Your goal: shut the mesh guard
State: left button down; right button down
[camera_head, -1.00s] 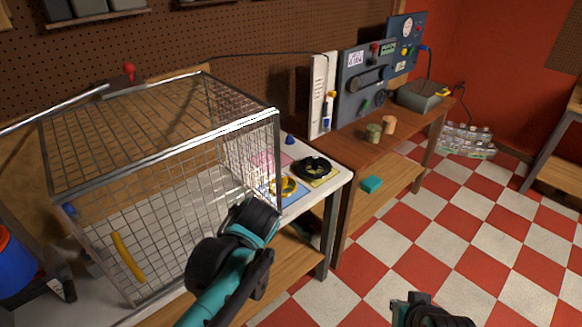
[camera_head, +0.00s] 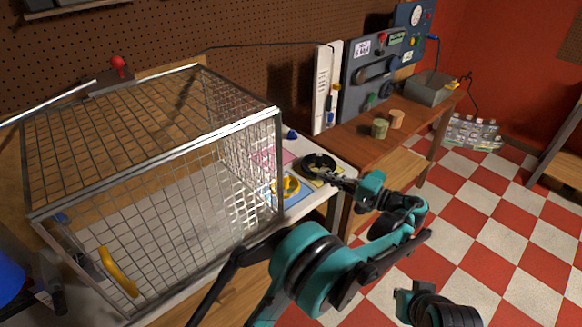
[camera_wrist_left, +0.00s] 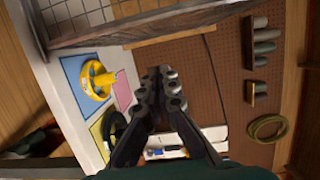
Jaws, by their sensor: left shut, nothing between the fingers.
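The mesh guard (camera_head: 160,215) is a box-shaped metal cage at the left of the head view. Its mesh front carries a yellow handle (camera_head: 117,271) near the left edge. That front looks in line with the frame, but I cannot tell whether a gap remains. My left gripper (camera_head: 336,179) is shut and empty, right of the cage and well away from the handle, near a black ring (camera_head: 319,166). Its closed fingers (camera_wrist_left: 160,92) also show in the left wrist view, with a cage edge (camera_wrist_left: 120,30) above them.
A yellow wheel-shaped part (camera_head: 287,186) lies on a blue patch right of the cage. Green and tan cups (camera_head: 380,128) and a grey bin (camera_head: 430,88) stand on the wooden bench. The checkered floor at right is largely clear.

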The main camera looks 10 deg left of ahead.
pick_arm(q)
jog(key=a+b, duration=0.3)
jog(key=a, duration=0.7)
jog(key=shift+w+a, duration=0.35)
jog(key=shift+a, duration=0.05)
jog(key=shift+a+f, duration=0.1)
